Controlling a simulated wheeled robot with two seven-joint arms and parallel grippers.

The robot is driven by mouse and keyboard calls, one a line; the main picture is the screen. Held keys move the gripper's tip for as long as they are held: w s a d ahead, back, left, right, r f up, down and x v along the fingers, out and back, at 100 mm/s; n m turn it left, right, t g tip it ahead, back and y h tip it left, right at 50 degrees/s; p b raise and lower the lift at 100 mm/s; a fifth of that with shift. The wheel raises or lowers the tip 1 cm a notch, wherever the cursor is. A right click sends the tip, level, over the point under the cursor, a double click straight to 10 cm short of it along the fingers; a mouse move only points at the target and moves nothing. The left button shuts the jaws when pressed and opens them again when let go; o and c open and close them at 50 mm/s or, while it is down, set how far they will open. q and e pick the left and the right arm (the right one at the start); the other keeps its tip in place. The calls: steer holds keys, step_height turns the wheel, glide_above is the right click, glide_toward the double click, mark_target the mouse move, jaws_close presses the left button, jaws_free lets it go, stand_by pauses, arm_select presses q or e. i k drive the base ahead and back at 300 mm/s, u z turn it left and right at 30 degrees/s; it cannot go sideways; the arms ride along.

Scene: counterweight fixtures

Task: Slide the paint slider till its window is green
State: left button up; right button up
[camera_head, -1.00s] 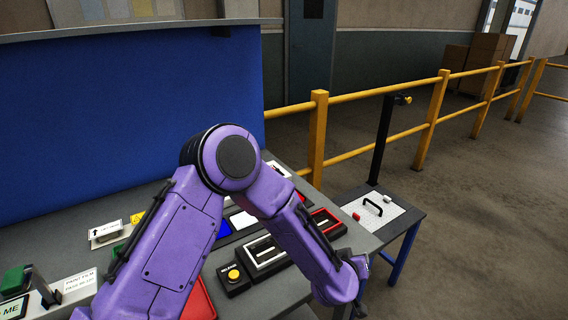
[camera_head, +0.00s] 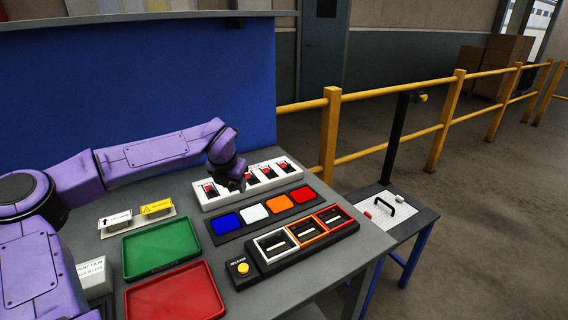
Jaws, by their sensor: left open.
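A white block (camera_head: 95,278) with a label that seems to read "PAINT FILM" stands at the left edge of the bench, partly hidden behind my purple left arm. I cannot make out a paint slider or its window for sure. My left gripper (camera_head: 238,185) is over the back of the bench, at the left part of a white panel (camera_head: 212,199) with several red-and-black switch-like parts. It is open, small and dark in the view. I see nothing held in it. My right gripper is not in view.
On the bench are a green tray (camera_head: 160,249), a red tray (camera_head: 175,295), a strip of coloured squares (camera_head: 241,226), a black fixture with framed slots (camera_head: 262,263) and a yellow button (camera_head: 242,268). A side table (camera_head: 411,225) stands at right. A blue panel (camera_head: 130,90) bounds the back.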

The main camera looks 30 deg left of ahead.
mark_target(289, 168)
steer(key=u, duration=0.05)
steer(key=i, duration=1)
steer(key=z, duration=0.05)
